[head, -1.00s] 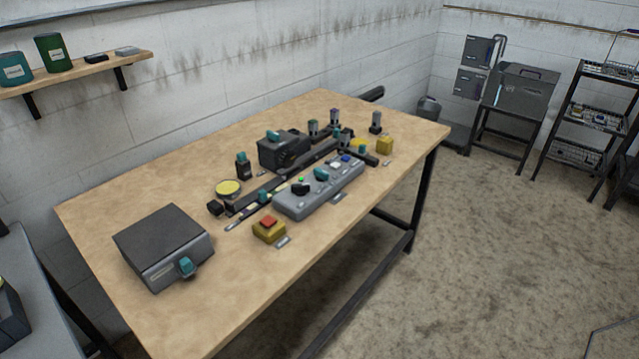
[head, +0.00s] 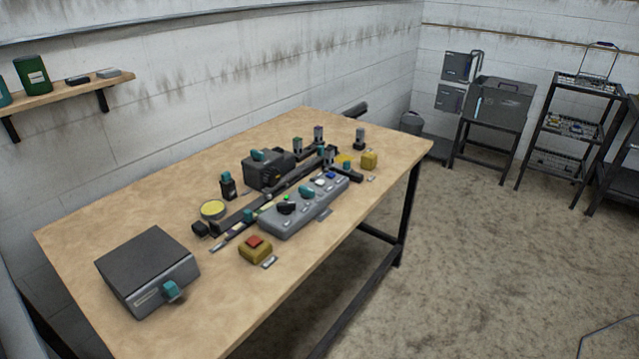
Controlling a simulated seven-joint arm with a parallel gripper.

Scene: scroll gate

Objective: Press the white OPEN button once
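A long grey control panel (head: 312,207) lies on the wooden table. The white button sits between the teal knob and the blue button. Lettering on the panel is too small to read, so I cannot confirm the OPEN label. My gripper is not in view.
A yellow box with a red button (head: 255,247) stands in front of the panel. A dark rail with a black motor block (head: 269,169) runs behind it. A large grey box (head: 148,272) stands at the table's (head: 100,225) near left. The front right table edge is mostly clear.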

